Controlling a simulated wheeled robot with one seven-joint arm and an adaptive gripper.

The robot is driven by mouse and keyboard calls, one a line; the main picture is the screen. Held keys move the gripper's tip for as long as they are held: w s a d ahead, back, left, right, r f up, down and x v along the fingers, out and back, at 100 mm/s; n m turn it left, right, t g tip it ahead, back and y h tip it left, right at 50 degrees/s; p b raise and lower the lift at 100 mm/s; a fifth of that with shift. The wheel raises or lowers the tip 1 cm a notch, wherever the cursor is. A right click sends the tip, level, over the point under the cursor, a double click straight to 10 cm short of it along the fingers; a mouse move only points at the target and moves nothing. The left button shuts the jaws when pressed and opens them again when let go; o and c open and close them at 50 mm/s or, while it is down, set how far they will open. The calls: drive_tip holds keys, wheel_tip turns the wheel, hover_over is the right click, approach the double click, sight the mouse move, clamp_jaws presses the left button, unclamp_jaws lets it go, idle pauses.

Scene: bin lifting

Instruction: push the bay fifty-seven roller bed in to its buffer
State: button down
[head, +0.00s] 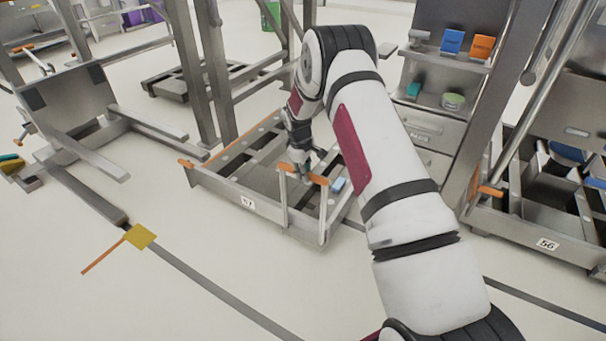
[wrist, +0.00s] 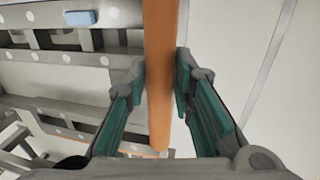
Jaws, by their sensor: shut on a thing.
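The bay fifty-seven roller bed (head: 236,195) is a low grey metal frame in the middle of the head view, with a "57" label on its front edge. An upright handle with an orange grip bar (head: 318,179) stands at its front. My gripper (head: 304,170) is at that bar from above. In the wrist view, the orange bar (wrist: 161,75) runs between the green finger pads of my gripper (wrist: 163,85), which are shut on it. Part of the bed (wrist: 70,75) shows at the left there. My arm hides the bed's right side in the head view.
The bay 56 bed (head: 530,237) stands at the right. A grey drawer cabinet (head: 431,133) with small boxes is behind my arm. A metal stand (head: 75,105) is at the left.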

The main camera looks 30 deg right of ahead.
drive_tip(key=shift+d, duration=0.1)
drive_tip(key=c, duration=1.4)
unclamp_jaws()
drive_tip(key=shift+o, duration=0.2)
wheel_tip(320, 180, up, 12)
drive_tip(key=s+a, duration=0.1)
drive_tip(key=a, duration=0.1)
drive_tip(key=shift+s, duration=0.15)
drive_tip(key=shift+f, duration=0.1)
drive_tip(key=shift+c, duration=0.6)
